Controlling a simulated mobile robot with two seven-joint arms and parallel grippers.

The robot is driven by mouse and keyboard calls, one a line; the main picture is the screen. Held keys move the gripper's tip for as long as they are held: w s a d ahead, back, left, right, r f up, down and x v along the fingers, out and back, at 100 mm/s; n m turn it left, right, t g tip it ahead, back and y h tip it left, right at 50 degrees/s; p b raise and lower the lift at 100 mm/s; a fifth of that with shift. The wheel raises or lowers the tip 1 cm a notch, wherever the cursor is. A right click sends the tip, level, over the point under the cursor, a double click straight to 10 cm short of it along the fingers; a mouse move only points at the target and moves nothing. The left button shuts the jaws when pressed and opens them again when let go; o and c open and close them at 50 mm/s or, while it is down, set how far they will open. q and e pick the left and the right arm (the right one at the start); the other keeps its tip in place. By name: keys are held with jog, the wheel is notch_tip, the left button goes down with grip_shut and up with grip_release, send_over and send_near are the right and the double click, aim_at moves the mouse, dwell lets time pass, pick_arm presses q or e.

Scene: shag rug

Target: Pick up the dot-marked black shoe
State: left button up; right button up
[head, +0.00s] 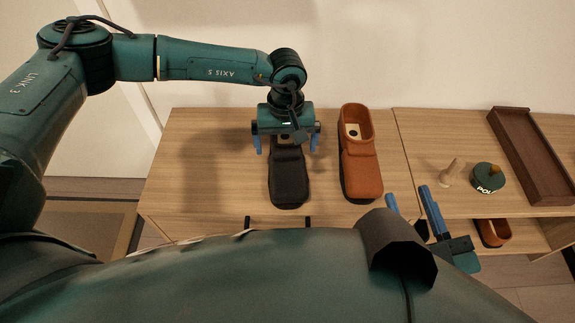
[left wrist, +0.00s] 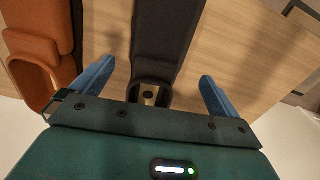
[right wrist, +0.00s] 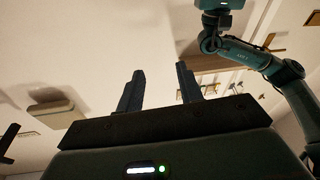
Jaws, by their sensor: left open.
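The black shoe (head: 289,182) lies on the wooden cabinet top, its toe toward me. Its open heel end is partly hidden under my left gripper (head: 287,148) in the head view. In the left wrist view, the black shoe (left wrist: 166,40) runs between the open blue fingers of my left gripper (left wrist: 157,72), which stand apart from its sides. A pale patch with a dark spot shows inside its opening. My right gripper (head: 407,193) has its fingers apart and empty, near the front edge; it also shows in the right wrist view (right wrist: 160,70).
A brown shoe (head: 361,168) lies close to the right of the black one. Further right are a small wooden figure (head: 451,174), a green round tin (head: 487,177) and a dark wooden tray (head: 533,160). An orange-brown item (head: 494,232) sits on the lower shelf. The cabinet top's left side is clear.

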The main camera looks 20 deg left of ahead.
aim_at(287, 158)
pick_arm(q)
jog(key=f, duration=0.2)
jog(key=f+b, duration=0.1)
jog(key=f, duration=0.1)
jog(key=f+b, duration=0.1)
jog(key=f, duration=0.2)
jog(key=shift+w, duration=0.25)
jog(key=shift+d+r, duration=0.1)
jog(key=c, duration=1.2)
